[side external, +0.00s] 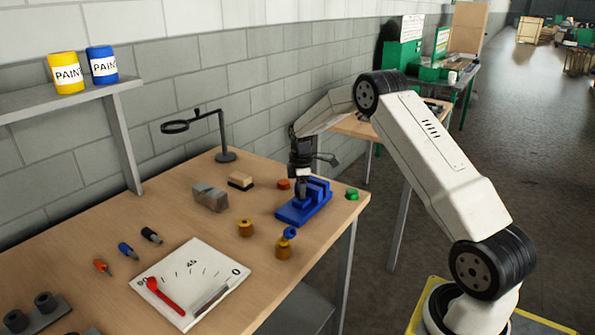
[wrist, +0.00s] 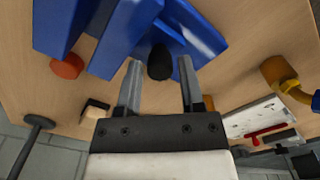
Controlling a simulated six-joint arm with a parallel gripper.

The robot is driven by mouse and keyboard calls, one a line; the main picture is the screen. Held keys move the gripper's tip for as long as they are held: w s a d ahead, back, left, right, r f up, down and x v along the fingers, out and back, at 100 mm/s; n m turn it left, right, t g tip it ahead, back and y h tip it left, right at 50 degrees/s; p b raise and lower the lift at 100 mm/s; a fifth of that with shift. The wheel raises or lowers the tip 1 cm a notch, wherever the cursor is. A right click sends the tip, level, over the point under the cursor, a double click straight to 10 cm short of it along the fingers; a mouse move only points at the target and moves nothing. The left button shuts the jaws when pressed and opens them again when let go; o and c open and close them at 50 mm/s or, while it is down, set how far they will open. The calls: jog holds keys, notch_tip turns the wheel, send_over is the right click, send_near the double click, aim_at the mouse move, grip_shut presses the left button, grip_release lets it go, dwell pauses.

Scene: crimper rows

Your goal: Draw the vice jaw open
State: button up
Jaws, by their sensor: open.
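The blue vice (side external: 306,207) stands on the wooden workbench near its right edge. It fills the top of the wrist view (wrist: 125,40), with upright blue jaw plates. A dark rounded knob (wrist: 160,62), seemingly the vice's handle end, lies between my fingertips. My gripper (side external: 301,192) is low over the vice's left side, pointing down. In the wrist view my gripper (wrist: 160,75) is open, with one finger on each side of the knob and gaps showing. I cannot tell how far apart the vice jaws are.
An orange-red disc (side external: 284,184) and a green piece (side external: 352,194) flank the vice. Bare wood lies left of the vice.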

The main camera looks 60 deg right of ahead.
grip_shut()
dwell(1.5)
